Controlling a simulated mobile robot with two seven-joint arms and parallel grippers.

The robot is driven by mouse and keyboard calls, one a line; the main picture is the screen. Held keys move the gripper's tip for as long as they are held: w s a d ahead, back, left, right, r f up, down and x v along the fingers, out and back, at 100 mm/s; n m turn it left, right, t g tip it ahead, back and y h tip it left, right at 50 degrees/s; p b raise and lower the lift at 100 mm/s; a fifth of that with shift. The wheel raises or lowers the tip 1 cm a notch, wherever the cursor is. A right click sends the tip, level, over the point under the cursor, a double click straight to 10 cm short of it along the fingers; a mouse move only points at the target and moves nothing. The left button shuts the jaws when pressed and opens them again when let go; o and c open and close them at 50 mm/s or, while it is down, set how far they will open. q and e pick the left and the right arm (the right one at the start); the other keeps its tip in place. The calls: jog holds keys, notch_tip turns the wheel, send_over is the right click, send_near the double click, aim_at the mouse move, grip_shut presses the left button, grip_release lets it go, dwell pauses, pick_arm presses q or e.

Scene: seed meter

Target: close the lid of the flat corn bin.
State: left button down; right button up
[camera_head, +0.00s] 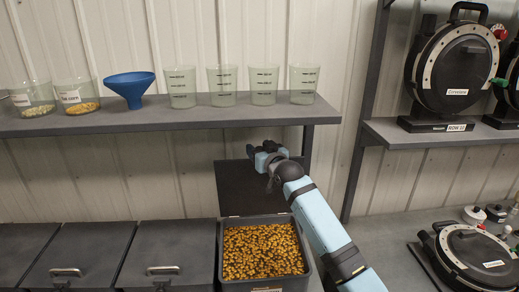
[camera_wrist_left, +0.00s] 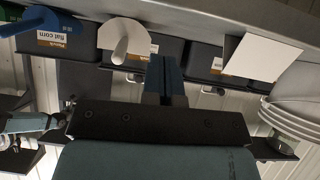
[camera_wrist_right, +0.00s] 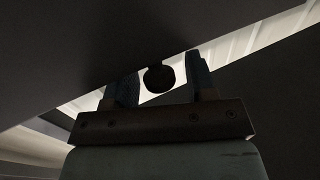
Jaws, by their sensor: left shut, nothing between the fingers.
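The flat corn bin (camera_head: 222,250) stands open at the bottom centre of the head view, full of yellow kernels (camera_head: 262,250). Its dark lid (camera_head: 232,192) is raised behind it, close to upright. My right gripper (camera_head: 252,152) is at the lid's upper edge, under the shelf; I cannot tell if it touches the lid. In the right wrist view its two fingers (camera_wrist_right: 160,80) are apart, with a dark round shape between them. In the left wrist view the bin (camera_wrist_left: 90,50) shows upside down with its label. My left gripper (camera_wrist_left: 165,82) is shut and empty, and out of the head view.
Closed bins (camera_head: 75,262) stand left of the open one. The shelf (camera_head: 190,120) above bears a blue funnel (camera_head: 130,88) and several clear cups (camera_head: 222,85). A dark post (camera_head: 364,110) and round meters (camera_head: 455,70) stand to the right.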

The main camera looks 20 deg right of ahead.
grip_shut()
jog(key=shift+s+a+f, duration=0.1)
jog(key=shift+s+f, duration=0.05)
jog(key=shift+s, duration=0.25)
jog(key=s+a+f+t+b, duration=0.1)
jog(key=s+f, duration=0.3)
jog(key=s, duration=0.4)
jog(key=s+a+f+n+t+b, duration=0.1)
jog(key=s+a+f+b, duration=0.1)
jog(key=s, duration=0.5)
jog(key=shift+s+f+t+y+b, duration=0.3)
jog(key=shift+s+f+y+b, duration=0.15)
jog(key=shift+f, duration=0.4)
jog(key=shift+a, duration=0.1)
jog(key=shift+o, duration=0.5)
grip_release()
